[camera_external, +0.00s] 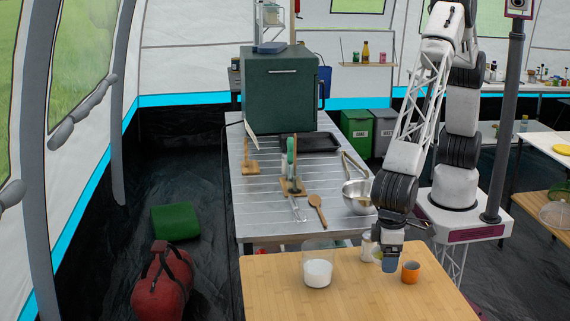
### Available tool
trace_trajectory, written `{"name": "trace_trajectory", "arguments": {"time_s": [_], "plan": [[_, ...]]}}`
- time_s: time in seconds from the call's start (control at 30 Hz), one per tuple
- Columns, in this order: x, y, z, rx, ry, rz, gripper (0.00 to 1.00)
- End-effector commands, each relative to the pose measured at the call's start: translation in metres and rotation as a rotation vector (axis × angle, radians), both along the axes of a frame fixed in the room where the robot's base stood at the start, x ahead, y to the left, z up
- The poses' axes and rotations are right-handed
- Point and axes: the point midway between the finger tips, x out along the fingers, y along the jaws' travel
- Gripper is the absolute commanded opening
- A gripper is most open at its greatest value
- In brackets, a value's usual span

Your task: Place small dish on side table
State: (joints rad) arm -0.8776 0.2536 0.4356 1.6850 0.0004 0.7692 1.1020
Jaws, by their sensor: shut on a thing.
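My gripper (389,246) points down low over the front wooden table (265,285). It is shut on a small blue-grey thing (390,265) at the table's back right. This may be the small dish, but it is too small and too covered by the gripper to be sure. I cannot tell whether it touches the table top. A pale yellow-green thing (377,254) shows just left of the gripper. No surface is plainly marked as the side table. A white table (551,143) with a yellow round piece (562,149) stands at the far right.
An orange cup (410,271) stands close right of the gripper. A white jar (367,246) is close left, and a clear container of white contents (317,268) is farther left. A metal bowl (358,197) sits on the slatted metal table behind. The wooden table's front is clear.

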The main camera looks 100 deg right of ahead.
Motion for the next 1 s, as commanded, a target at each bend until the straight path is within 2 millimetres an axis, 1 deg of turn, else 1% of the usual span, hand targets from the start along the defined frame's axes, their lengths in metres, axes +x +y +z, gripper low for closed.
{"name": "trace_trajectory", "arguments": {"time_s": [0.17,0.67,0.87,1.0], "plan": [[0.000,0.000,-0.008,0.002,-0.001,0.000,0.56],[0.003,0.003,-0.009,0.002,-0.001,0.000,0.56],[0.014,0.015,-0.011,0.002,-0.001,0.000,0.56],[0.025,0.029,-0.012,0.003,-0.002,0.000,0.56]]}}
